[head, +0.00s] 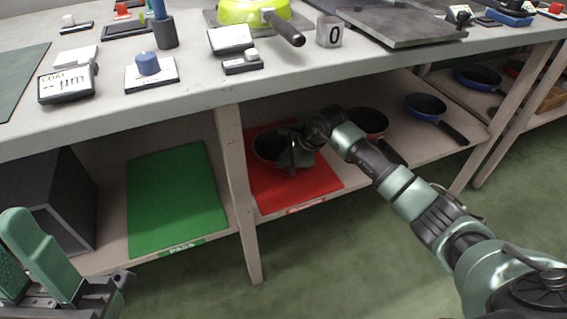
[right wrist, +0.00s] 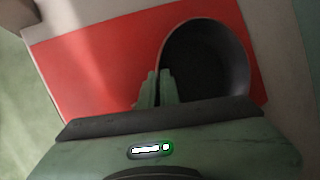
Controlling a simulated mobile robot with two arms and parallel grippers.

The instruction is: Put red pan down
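A dark-bowled pan (head: 266,146), taken as the red pan, is at the red mat (head: 315,181) on the lower shelf. Its outer colour hardly shows. In the right wrist view its round dark bowl (right wrist: 210,60) lies over the red mat (right wrist: 100,60). I cannot tell whether it touches the mat. My right gripper (head: 287,162) is at the pan's near right side. Its fingers (right wrist: 158,88) are close together at the pan's edge, seemingly shut on its handle, which is hidden. My left gripper (head: 14,240) is open and empty at the lower left.
A green mat (head: 175,200) lies left of the table leg (head: 240,190), beside a dark box (head: 50,200). Right of the red mat are another pan (head: 369,121), partly behind my arm, and a blue pan (head: 426,105). The tabletop (head: 200,105) hangs above the shelf.

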